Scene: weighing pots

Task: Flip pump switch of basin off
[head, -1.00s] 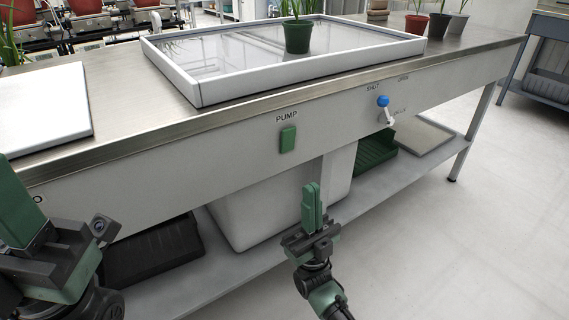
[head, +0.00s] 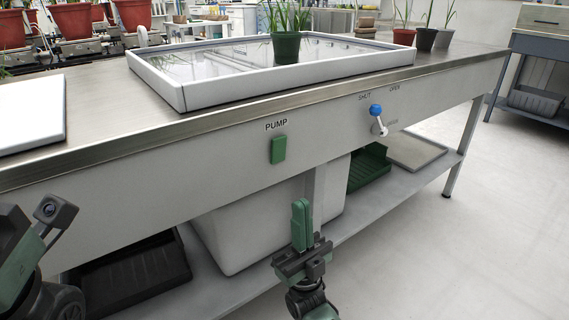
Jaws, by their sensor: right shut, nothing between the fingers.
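The green pump switch (head: 278,149) is a small upright rocker on the bench's front panel, under the label PUMP. Which way it is tipped is too small to tell. The basin (head: 270,72) is a shallow white-rimmed tray on the bench top, with a green pot (head: 286,46) standing in it. My right gripper (head: 301,212) is below and slightly right of the switch, fingers pointing up, shut and empty, apart from the switch. My left arm shows at the lower left edge; its fingers are not in view.
A blue-knobbed valve lever (head: 377,112) sits right of the switch, near SHUT and OPEN labels. Under the bench are a white tank (head: 225,230), a black tray (head: 135,275) and a green crate (head: 365,170). A white board (head: 30,112) lies on the bench at left.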

